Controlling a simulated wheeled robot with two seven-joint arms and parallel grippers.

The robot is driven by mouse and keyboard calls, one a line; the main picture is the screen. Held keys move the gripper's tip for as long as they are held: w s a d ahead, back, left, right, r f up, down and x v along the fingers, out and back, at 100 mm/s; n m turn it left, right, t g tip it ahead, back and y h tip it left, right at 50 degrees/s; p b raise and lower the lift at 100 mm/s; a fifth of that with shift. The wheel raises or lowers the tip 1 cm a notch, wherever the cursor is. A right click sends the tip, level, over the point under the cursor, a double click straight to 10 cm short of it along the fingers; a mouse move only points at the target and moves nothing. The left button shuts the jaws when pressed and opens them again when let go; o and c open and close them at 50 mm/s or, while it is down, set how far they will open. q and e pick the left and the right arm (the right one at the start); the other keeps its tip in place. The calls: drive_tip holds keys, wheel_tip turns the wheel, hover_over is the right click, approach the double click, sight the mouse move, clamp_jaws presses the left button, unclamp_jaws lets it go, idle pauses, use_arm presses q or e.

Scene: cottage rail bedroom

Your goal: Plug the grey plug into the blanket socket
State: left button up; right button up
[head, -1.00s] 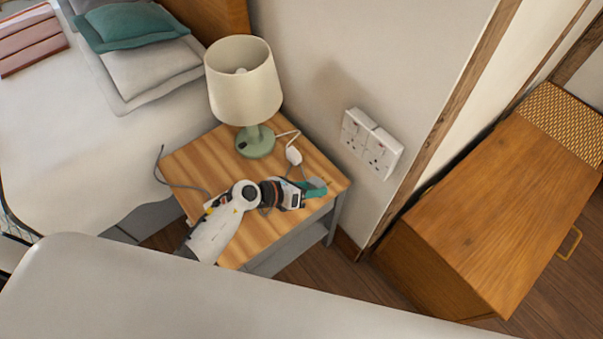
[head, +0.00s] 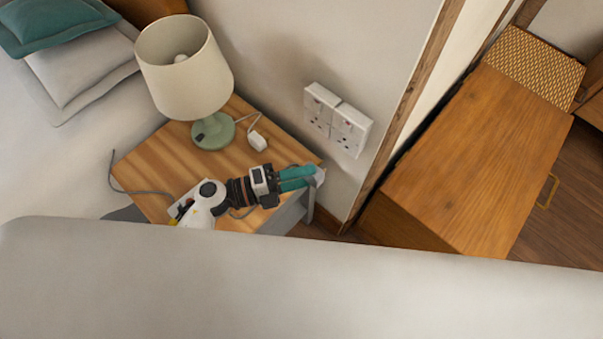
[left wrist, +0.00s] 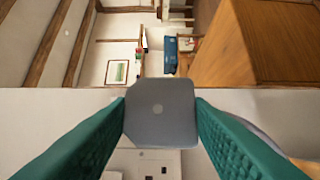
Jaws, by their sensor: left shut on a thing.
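My left gripper (head: 298,178) is shut on the grey plug (head: 319,175), which sits between the green fingertips. In the left wrist view the plug (left wrist: 160,113) shows its flat grey face, with a finger on either side. The gripper is over the front right corner of the nightstand, below and left of the white wall socket plates (head: 337,118). The plug is apart from them. The socket plates sit side by side on the wall; no label tells which is the blanket socket. White plates also show at the bottom of the left wrist view (left wrist: 155,168). The plug's pins are hidden.
A lamp (head: 186,75) with a green base stands on the wooden nightstand (head: 150,160). A white plug (head: 257,141) lies beside it. A grey cord (head: 135,188) hangs over the left edge. A wooden chest (head: 470,160) stands right of the wall's timber post.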

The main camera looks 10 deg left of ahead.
use_arm(q)
drive_tip(key=shift+w+d, duration=0.65)
drive_tip(key=shift+w, duration=0.3)
drive_tip(key=w+d, duration=0.2)
drive_tip(key=shift+w+b, duration=0.3)
drive_tip(key=shift+w, duration=0.1)
use_arm(e)
drive_tip(key=shift+w+f, duration=0.3)
drive_tip(key=shift+w, duration=0.2)
use_arm(q)
drive_tip(key=shift+p, duration=0.3)
use_arm(e)
drive_tip(key=shift+r, duration=0.3)
use_arm(q)
drive_tip(key=shift+w+d+b, duration=0.2)
drive_tip(key=shift+w+d, duration=0.35)
drive_tip(key=shift+w, duration=0.2)
drive_tip(key=shift+w+d+b, duration=0.15)
drive_tip(key=shift+w+d, duration=0.4)
drive_tip(key=shift+w, duration=0.15)
use_arm(e)
drive_tip(key=shift+f, duration=0.35)
use_arm(q)
drive_tip(key=o, duration=0.9)
drive_tip(key=b+v, duration=0.1)
drive_tip(key=v, duration=1.1)
use_arm(e)
drive_tip(key=shift+f, duration=0.65)
